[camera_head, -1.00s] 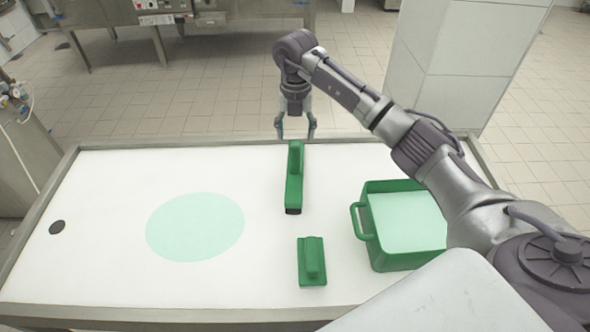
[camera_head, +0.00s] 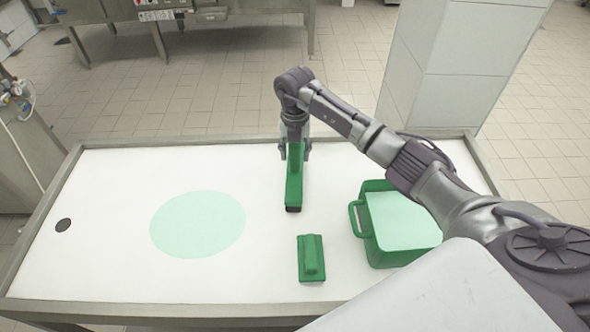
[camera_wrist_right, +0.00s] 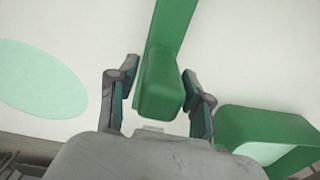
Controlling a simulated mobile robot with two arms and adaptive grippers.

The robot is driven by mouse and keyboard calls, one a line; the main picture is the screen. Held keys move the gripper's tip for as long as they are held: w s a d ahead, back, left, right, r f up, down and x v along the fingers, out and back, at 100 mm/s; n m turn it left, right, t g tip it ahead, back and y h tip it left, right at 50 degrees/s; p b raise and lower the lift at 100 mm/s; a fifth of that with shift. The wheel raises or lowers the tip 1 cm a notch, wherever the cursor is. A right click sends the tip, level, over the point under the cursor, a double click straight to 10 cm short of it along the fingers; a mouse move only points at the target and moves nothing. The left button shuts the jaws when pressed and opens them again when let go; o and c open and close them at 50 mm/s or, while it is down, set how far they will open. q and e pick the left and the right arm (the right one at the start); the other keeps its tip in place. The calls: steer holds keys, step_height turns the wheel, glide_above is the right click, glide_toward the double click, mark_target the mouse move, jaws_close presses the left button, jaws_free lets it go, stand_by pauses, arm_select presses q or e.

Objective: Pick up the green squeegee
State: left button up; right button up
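The green squeegee (camera_head: 294,190) lies on the white table (camera_head: 100,240), with its dark end toward me and its raised handle at the far end. My right gripper (camera_head: 295,152) is over the far end, with a finger on each side of the handle. In the right wrist view the squeegee handle (camera_wrist_right: 160,85) sits between the open fingers (camera_wrist_right: 160,95), with gaps visible on both sides. My left gripper is in neither view.
A green scrub block (camera_head: 311,258) lies nearer on the table. A green bucket (camera_head: 376,245) holding pale green liquid stands to its right. A pale green puddle (camera_head: 197,225) and a dark drain hole (camera_head: 63,225) are at left. The table has a raised metal rim.

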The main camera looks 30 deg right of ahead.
mark_target(296, 144)
jaws_close()
steer(key=shift+r, duration=0.15)
steer(key=shift+r, duration=0.25)
steer(key=r, duration=0.1)
steer(key=r+b, duration=0.1)
steer(key=r, duration=0.1)
steer(key=shift+s+r+b, duration=0.25)
steer(key=shift+b, duration=0.15)
steer(key=s+a+r+b, duration=0.1)
steer(key=s+a+r, duration=0.1)
steer(key=s+r, duration=0.4)
steer(key=shift+s+r+b, duration=0.3)
steer(key=shift+s+r, duration=0.1)
steer(key=shift+s, duration=2.1)
steer(key=shift+a, duration=0.1)
